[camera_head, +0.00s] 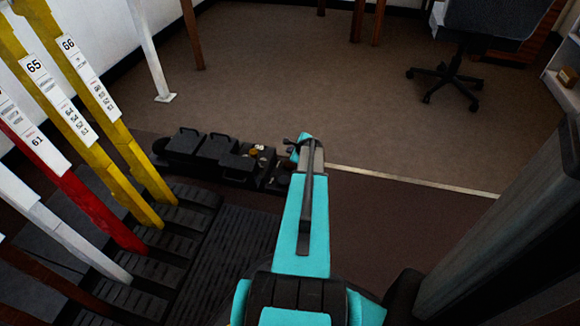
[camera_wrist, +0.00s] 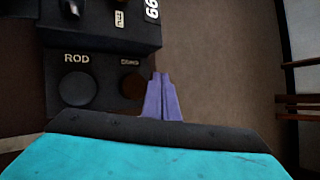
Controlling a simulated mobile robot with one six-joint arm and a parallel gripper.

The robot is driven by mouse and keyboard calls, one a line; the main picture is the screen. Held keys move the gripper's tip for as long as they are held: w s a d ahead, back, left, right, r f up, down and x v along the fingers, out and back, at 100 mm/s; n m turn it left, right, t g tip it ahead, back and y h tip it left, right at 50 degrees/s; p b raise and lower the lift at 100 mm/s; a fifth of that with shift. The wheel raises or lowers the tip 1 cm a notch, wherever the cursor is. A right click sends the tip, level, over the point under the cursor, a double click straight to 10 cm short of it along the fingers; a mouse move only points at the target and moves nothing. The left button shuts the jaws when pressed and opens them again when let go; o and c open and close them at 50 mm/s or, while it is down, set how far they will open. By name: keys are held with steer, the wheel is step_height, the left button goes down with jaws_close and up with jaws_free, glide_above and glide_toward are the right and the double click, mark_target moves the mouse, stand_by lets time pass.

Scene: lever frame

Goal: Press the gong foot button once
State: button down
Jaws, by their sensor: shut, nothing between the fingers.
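In the wrist view, a black box (camera_wrist: 62,52) carries a round black button (camera_wrist: 77,88) under the label "ROD". To its right is a round dark brown button (camera_wrist: 132,86) under a small label that I cannot read surely; it may be the gong button. My gripper (camera_wrist: 161,78) is shut and empty, its purple fingers just right of the brown button. I cannot tell whether they touch it. In the head view, the arm reaches to the right end of the low row of black boxes, and the gripper (camera_head: 291,142) is small there. The button there is largely hidden.
Tall levers, yellow (camera_head: 128,147), red (camera_head: 104,210) and white (camera_head: 68,238), rise from the black lever frame (camera_head: 235,245) at left. A white post (camera_head: 150,55) stands behind. A swivel chair (camera_head: 453,78) is at the back right.

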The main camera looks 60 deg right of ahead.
mark_target(291, 165)
steer(key=shift+f+b, duration=1.15)
steer(key=shift+f, duration=0.4)
steer(key=shift+f+b, duration=0.35)
steer(key=shift+f, duration=0.75)
steer(key=shift+f, duration=0.15)
steer(key=shift+f, duration=0.25)
steer(key=shift+f+b, duration=0.35)
steer(key=shift+f, duration=0.6)
stand_by(1.8)
steer(key=shift+s+r, duration=0.1)
steer(key=shift+r, duration=0.05)
steer(key=shift+r+p, duration=1.05)
steer(key=shift+r, duration=0.1)
steer(key=shift+r+p, duration=2.1)
steer(key=shift+r, duration=0.4)
